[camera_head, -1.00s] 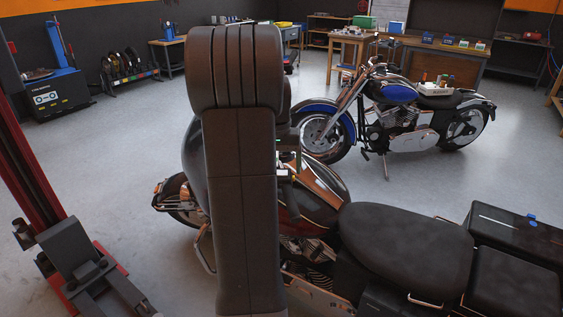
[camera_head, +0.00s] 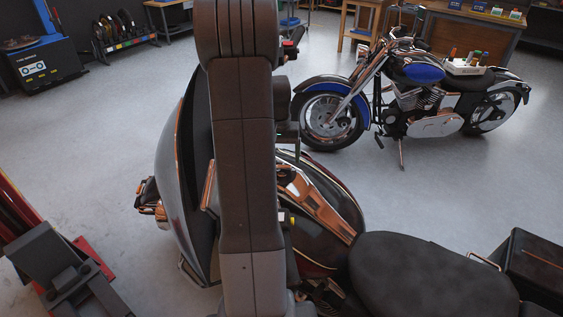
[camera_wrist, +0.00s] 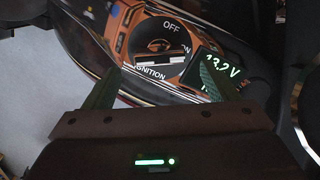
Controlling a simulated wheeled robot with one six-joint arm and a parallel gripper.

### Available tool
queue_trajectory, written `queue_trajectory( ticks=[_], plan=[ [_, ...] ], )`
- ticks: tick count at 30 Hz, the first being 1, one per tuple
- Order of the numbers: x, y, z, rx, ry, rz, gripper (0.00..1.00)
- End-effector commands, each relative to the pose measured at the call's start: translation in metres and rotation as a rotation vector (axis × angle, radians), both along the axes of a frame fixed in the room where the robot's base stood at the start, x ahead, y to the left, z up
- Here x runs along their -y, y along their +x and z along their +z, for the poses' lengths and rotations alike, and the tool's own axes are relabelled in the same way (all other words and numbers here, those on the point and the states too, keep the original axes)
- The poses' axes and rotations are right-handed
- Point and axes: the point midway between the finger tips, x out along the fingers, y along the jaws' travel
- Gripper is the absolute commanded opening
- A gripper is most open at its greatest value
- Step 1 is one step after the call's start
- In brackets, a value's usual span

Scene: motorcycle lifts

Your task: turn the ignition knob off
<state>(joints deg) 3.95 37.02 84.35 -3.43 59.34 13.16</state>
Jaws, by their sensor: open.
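The ignition knob (camera_wrist: 160,57) shows in the wrist view as a dark round dial with a pale bar across it, set in a copper-coloured panel. "OFF" is printed above it, a partly hidden "ON" to its right and "IGNITION" below it. I cannot tell clearly which mark the knob points to. My gripper (camera_wrist: 158,84) is open, its dark green fingers apart on the near side of the knob, with nothing between them. The right finger overlaps a "13.2 V" display (camera_wrist: 218,68). In the head view my arm hides part of the motorcycle's console (camera_head: 303,190), and the knob cannot be made out.
The near motorcycle's black seat (camera_head: 420,275) is at the lower right. A blue motorcycle (camera_head: 415,95) stands behind on its stand, with a white tray (camera_head: 470,67) on its seat. A red and grey lift post (camera_head: 50,265) is at the lower left. Open floor lies between.

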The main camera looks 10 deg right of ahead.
Motion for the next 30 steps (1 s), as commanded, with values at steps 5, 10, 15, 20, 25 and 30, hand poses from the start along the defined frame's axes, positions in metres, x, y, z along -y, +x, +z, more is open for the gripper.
queue_trajectory(
  ticks=[5,10,15,20,25,30],
  plan=[
    [0.001,-0.001,-0.026,-0.002,0.000,0.000,0.80],
    [0.002,0.000,-0.037,0.001,0.000,0.000,0.80],
    [0.002,0.000,-0.039,0.001,0.000,0.000,0.80],
    [0.002,0.000,-0.039,0.001,0.000,0.000,0.72],
    [0.002,0.000,-0.039,0.001,0.000,0.000,0.39],
    [0.002,0.000,-0.039,0.001,0.000,0.003,0.35]
  ],
)
